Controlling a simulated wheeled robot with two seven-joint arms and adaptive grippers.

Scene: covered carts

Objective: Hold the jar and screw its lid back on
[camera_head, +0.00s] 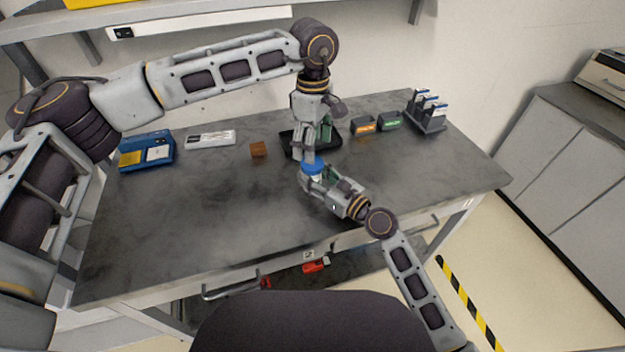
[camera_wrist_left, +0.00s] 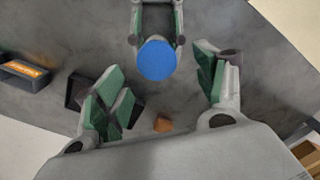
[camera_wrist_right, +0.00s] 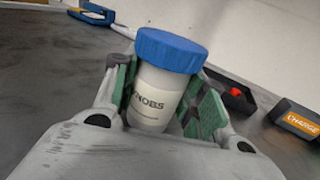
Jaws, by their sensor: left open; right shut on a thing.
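The white jar (camera_wrist_right: 158,95), with printed lettering, stands nearly upright in my right gripper (camera_head: 314,178), which is shut on its sides; the fingers also show in the right wrist view (camera_wrist_right: 163,98). The blue lid (camera_wrist_right: 170,50) sits on the jar's top; whether it is screwed tight cannot be told. The lid also shows in the head view (camera_head: 313,165) and from above in the left wrist view (camera_wrist_left: 157,60). My left gripper (camera_wrist_left: 165,88) is open and empty, pointing down. The lid lies toward the top of its view, beyond the line between its fingers.
A black tray (camera_head: 288,143) lies behind the grippers, partly hidden. A brown cube (camera_head: 258,149), a white device (camera_head: 211,138) and a blue case (camera_head: 133,158) are to the left. Orange-labelled (camera_head: 363,126) and green-labelled (camera_head: 389,121) boxes and a rack (camera_head: 428,120) are right. The front tabletop is clear.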

